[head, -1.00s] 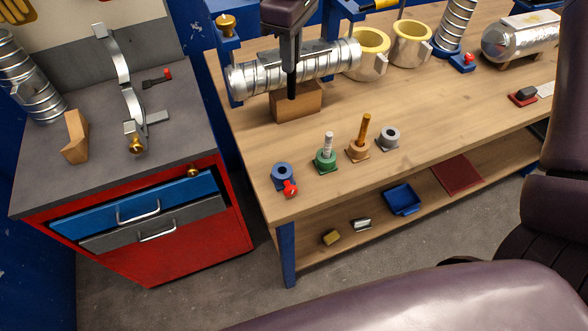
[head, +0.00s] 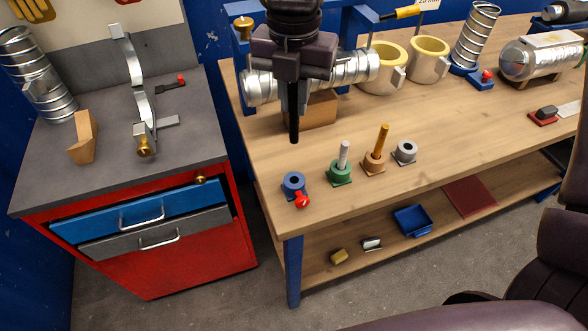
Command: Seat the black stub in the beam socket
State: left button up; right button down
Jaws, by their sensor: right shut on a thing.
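My right gripper (head: 292,88) comes down from the top of the head view and is shut on the black stub (head: 294,126). The stub is a thin dark rod, pointing down, its upper part hidden by the jaws. It shows in front of the silver spiral duct (head: 345,70) and the wooden block (head: 322,110). The stub's lower end shows above and behind a blue holder (head: 293,184) with a dark hole and red knob. I cannot tell which part is the beam socket. A blue beam (head: 352,18) stands behind the duct, partly hidden by my arm. My left gripper is not in view.
On the wooden bench (head: 465,125) stand a green holder (head: 340,174) with a grey peg, a copper holder (head: 373,165) with an orange peg and an empty grey holder (head: 404,152). Yellow-lined cups (head: 428,60) stand behind. A red drawer cabinet (head: 190,265) is at left.

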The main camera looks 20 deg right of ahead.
aim_at(294, 141)
notch_tip(294, 141, down, 10)
jog(key=shift+f+b, duration=0.15)
jog(key=shift+b, duration=0.2)
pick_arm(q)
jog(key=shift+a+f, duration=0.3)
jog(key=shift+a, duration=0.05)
pick_arm(e)
notch_tip(294, 141, down, 5)
jog(key=shift+w+f, duration=0.1)
jog(key=shift+f, duration=0.15)
jog(key=c, duration=1.4)
grip_release()
pick_arm(q)
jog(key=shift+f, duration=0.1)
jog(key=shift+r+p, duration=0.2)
jog(key=shift+p, duration=0.15)
pick_arm(e)
notch_tip(294, 141, up, 12)
jog(key=shift+r, duration=0.2)
